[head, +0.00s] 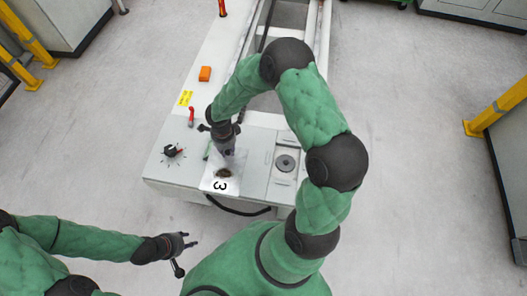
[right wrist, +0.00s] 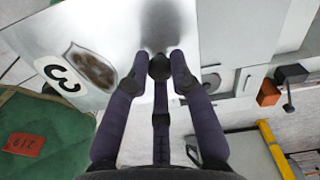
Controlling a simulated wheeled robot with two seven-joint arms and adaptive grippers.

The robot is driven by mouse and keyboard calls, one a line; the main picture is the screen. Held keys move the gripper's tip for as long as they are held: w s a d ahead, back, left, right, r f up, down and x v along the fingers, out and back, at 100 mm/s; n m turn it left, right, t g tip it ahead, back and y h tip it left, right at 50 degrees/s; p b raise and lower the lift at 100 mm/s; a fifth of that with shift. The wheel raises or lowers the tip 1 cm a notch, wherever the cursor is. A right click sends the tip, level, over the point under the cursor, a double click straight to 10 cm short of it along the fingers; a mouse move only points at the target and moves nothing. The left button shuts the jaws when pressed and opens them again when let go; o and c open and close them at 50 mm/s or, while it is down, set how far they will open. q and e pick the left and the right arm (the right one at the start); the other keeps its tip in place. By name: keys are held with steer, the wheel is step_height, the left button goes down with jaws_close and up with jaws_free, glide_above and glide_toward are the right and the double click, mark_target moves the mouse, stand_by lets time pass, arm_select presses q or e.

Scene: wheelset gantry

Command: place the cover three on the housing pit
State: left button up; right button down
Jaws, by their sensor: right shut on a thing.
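Cover three is a pale plate (head: 219,185) with a black "3" and a brown patch, at the front of the white bench top. It also shows large in the right wrist view (right wrist: 112,90). My right gripper (head: 226,150) is above the plate; in the right wrist view its fingers (right wrist: 160,72) are shut around a dark round knob on it. I cannot tell if the plate touches the bench. No open housing pit is clearly visible; the plate and arm hide part of the bench top. My left gripper (head: 190,243) is open and empty, off the bench's front left.
A panel with a grey round disc (head: 286,163) lies right of the plate. A dark curved handle (head: 238,209) is at the front edge.

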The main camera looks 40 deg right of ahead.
steer(key=s+d+b, duration=0.2)
steer(key=s+d, duration=1.2)
steer(key=s, duration=0.3)
steer(key=shift+w+d+f+b, duration=0.8)
steer(key=shift+w+d+f, duration=0.7)
steer(key=shift+d+f, duration=0.55)
steer(key=shift+w+d+f+b, duration=0.75)
steer(key=shift+w+d+f, duration=0.85)
steer(key=shift+f, duration=0.65)
steer(key=shift+w+d+f+b, duration=0.8)
steer(key=shift+w+d+f, duration=0.6)
steer(key=shift+d+f, duration=0.7)
steer(key=shift+a, duration=0.1)
steer(key=shift+f, duration=0.1)
steer(key=c, duration=1.1)
jaws_free()
